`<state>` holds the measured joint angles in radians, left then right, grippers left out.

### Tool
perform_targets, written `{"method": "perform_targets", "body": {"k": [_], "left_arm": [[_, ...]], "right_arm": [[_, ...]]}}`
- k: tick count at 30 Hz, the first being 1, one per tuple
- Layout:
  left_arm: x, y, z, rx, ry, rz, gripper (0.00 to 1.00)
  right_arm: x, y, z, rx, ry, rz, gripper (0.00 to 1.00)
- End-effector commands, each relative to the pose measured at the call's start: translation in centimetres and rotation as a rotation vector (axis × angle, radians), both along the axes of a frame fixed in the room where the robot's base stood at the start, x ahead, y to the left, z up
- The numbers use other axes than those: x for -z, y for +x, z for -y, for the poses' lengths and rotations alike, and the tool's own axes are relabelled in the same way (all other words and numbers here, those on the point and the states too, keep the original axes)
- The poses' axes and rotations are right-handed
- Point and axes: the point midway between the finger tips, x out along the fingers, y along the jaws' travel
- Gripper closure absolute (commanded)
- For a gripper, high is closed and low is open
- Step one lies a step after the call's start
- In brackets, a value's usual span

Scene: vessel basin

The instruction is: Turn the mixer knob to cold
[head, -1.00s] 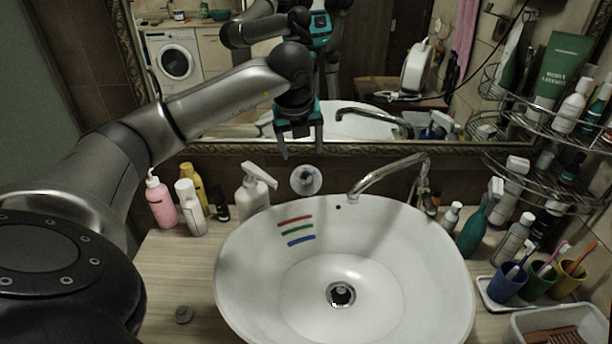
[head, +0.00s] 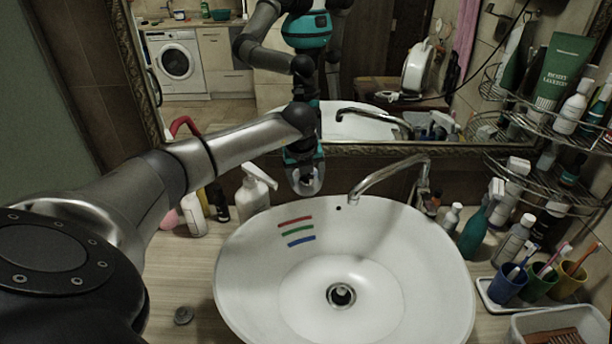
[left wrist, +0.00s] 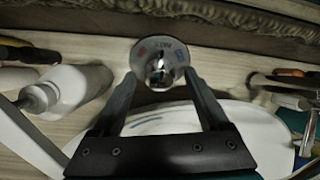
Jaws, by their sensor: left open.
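The mixer knob (left wrist: 158,72) is a chrome knob on a round pale plate with a red mark at left and a blue mark at right. My left gripper also shows in the left wrist view (left wrist: 160,76). It is open, with one finger on each side of the knob. I cannot tell whether either finger touches it. My right gripper is not in view.
The white basin (head: 250,290) with a chrome faucet (head: 390,172) lies below and right. A white pump bottle (head: 253,195) stands close to the left of my gripper. A mirror (head: 215,110) is above. Cups with toothbrushes (head: 540,285) and a wire shelf (head: 535,185) are at right.

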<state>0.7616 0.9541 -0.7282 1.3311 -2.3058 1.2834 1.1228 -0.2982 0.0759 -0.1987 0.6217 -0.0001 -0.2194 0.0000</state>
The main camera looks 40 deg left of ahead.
Motion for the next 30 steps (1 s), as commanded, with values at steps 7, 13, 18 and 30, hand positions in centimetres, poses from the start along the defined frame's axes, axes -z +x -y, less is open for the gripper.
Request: {"method": "perform_targets", "body": {"k": [7,13,18,30], "left_arm": [[-0.01,-0.01,0.03,0.000,0.000,0.000,0.35],[-0.03,-0.01,0.02,0.000,0.000,0.000,0.57],[-0.03,-0.02,0.02,0.000,0.000,0.000,0.77],[-0.06,-0.02,0.01,0.001,0.001,-0.001,1.00]], "right_arm": [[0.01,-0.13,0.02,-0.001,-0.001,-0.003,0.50],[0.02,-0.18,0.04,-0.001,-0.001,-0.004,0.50],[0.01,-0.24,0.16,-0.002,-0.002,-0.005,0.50],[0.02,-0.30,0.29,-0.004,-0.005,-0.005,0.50]]}}
